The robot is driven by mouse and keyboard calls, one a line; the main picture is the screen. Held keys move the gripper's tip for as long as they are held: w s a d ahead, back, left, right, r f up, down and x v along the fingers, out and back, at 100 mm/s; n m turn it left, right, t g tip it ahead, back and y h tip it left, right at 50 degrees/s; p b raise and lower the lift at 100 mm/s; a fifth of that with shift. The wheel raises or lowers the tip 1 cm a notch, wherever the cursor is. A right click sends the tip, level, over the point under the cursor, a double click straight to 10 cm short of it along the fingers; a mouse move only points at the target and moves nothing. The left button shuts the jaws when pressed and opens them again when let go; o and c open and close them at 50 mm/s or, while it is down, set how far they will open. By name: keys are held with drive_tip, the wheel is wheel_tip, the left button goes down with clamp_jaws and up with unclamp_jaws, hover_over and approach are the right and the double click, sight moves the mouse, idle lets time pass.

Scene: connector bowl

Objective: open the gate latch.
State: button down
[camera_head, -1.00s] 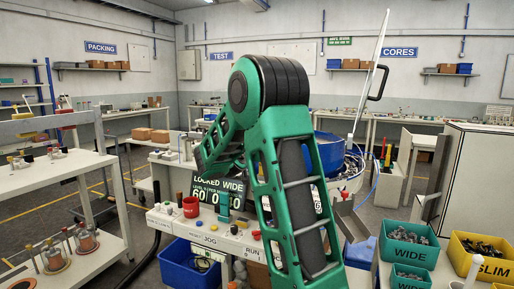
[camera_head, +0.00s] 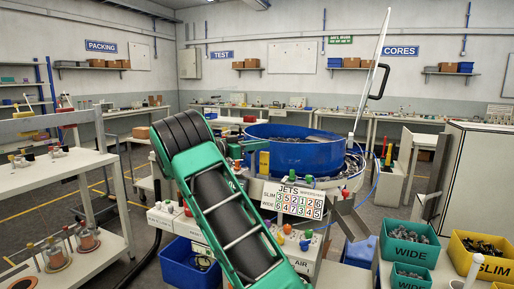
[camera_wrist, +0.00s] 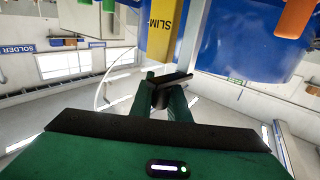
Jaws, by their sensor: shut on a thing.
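My gripper (camera_wrist: 166,100) shows in the wrist view with its dark green fingers closed around a small dark lever (camera_wrist: 170,79). The lever looks like the gate latch, but its ends and mounting are partly hidden by the fingers. A yellow plate marked SLIM (camera_wrist: 166,28) hangs just beyond it, beside the blue bowl (camera_wrist: 255,42). In the head view the blue bowl (camera_head: 305,150) stands at the centre with the yellow plate (camera_head: 264,163) on its left side. My arm covers part of that area, and the finger contact cannot be made out there.
The JETS number board (camera_head: 299,200) stands in front of the bowl. Green WIDE bins (camera_head: 409,254) and a yellow SLIM bin (camera_head: 485,262) are at the right. An orange tab (camera_wrist: 294,18) hangs by the bowl in the wrist view. A blue bin (camera_head: 188,268) sits low at left.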

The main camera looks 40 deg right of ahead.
drive_tip(key=shift+f+g, duration=0.15)
drive_tip(key=shift+g, duration=0.15)
drive_tip(key=c, duration=1.7)
unclamp_jaws()
drive_tip(key=v, duration=1)
drive_tip(key=shift+w+a, duration=0.3)
drive_tip(key=shift+a, duration=0.05)
